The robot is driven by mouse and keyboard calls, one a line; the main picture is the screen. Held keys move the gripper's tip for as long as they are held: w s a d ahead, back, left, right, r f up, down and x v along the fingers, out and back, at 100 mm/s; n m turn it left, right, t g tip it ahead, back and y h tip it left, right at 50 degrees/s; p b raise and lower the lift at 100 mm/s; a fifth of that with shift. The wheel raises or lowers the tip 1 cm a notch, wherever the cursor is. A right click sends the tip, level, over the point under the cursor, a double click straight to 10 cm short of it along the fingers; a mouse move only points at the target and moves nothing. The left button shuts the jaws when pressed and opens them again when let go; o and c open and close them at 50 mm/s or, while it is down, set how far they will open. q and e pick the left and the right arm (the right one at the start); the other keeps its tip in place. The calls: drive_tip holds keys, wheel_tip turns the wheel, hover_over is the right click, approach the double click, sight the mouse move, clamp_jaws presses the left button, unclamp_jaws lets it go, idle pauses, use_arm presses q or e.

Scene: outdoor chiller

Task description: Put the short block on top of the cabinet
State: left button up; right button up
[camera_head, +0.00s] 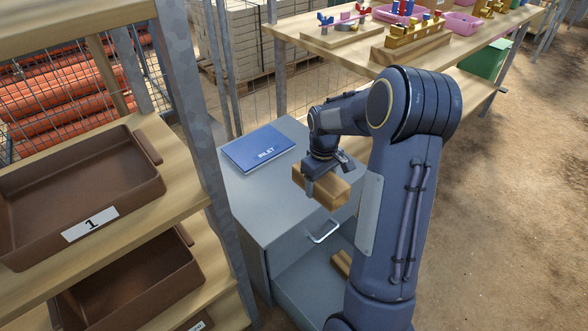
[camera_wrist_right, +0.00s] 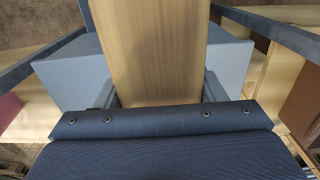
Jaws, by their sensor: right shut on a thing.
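The grey cabinet (camera_head: 262,206) stands in the middle of the head view. Its lower drawer (camera_head: 305,288) is open and another wooden block (camera_head: 341,263) shows in it, partly hidden by my arm. My right gripper (camera_head: 312,184) is shut on a wooden block (camera_head: 327,187), which appears just over the right front part of the cabinet top. I cannot tell whether the block touches the top. In the right wrist view the held block (camera_wrist_right: 157,50) lies between the two fingers (camera_wrist_right: 160,92). My left gripper is not in view.
A blue book (camera_head: 258,149) lies at the back of the cabinet top. A metal-post shelf with brown trays (camera_head: 75,195) stands close on the left. A wooden table (camera_head: 340,55) with toys and pink bins is behind. Open ground (camera_head: 520,200) lies to the right.

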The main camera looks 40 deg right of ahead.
drive_tip(key=w+d+f, duration=0.1)
drive_tip(key=w+f, duration=0.2)
drive_tip(key=w, duration=0.1)
drive_tip(key=w+d+f+b, duration=0.1)
drive_tip(key=w+d+f, duration=0.1)
drive_tip(key=w+f, duration=0.1)
drive_tip(key=w+d+f, duration=0.1)
drive_tip(key=w+f, duration=0.2)
drive_tip(key=w, duration=0.3)
drive_tip(key=shift+d+f+b, duration=0.25)
drive_tip(key=shift+f+b, duration=0.1)
drive_tip(key=shift+f, duration=1.55)
drive_tip(key=shift+f+b, duration=0.2)
drive_tip(key=shift+b, duration=0.15)
drive_tip(key=o, duration=1.2)
drive_tip(key=shift+r, duration=0.1)
